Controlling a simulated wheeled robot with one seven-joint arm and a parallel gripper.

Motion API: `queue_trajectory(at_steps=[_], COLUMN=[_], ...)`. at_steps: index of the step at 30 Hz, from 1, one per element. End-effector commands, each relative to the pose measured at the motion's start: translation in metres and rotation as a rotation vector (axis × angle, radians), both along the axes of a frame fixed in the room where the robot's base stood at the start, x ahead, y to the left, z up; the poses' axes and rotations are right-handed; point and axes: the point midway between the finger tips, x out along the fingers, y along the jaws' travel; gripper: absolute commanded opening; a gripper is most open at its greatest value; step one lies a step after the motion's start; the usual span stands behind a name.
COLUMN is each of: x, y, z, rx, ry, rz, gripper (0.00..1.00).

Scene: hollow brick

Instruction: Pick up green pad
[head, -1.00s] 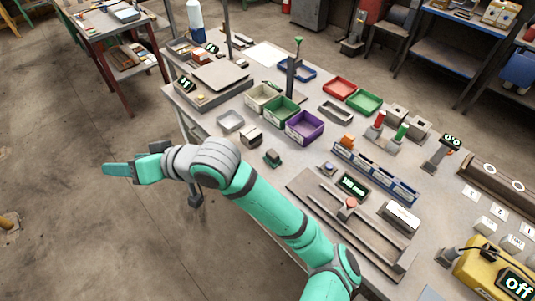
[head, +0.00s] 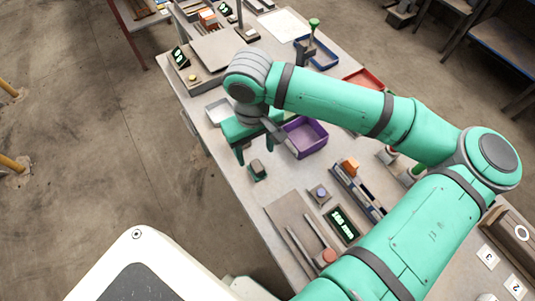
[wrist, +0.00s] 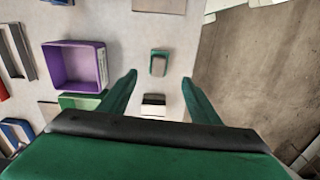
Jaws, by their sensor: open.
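The green pad (head: 258,170) is a small block with green sides and a greyish top, lying on the workbench near its left edge. In the wrist view it also shows (wrist: 158,63), ahead of and between my fingertips. My gripper (head: 260,149) is open above the bench, close to the pad in the head view. Its two green fingers also show in the wrist view (wrist: 159,79), apart and with nothing held. How high the fingertips are above the pad is hard to tell.
A purple bin (head: 306,138) stands close to the right of my gripper. A white-and-dark block (wrist: 153,104) lies on the bench between my fingers' lines, nearer my palm. A green bin (wrist: 80,101) is beside the purple one. The bench edge is close by.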

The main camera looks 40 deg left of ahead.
Motion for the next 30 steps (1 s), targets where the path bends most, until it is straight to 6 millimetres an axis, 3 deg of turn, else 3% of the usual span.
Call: queue_trajectory(at_steps=[9, 17, 30], x=[0.0, -0.001, 0.0], y=[-0.001, 0.0, -0.003], z=[-0.039, -0.058, -0.106], rx=[-0.006, -0.005, -0.004], ry=[-0.001, -0.001, -0.001], rz=[0.0, 0.002, -0.008], gripper=[0.57, 0.57, 0.57])
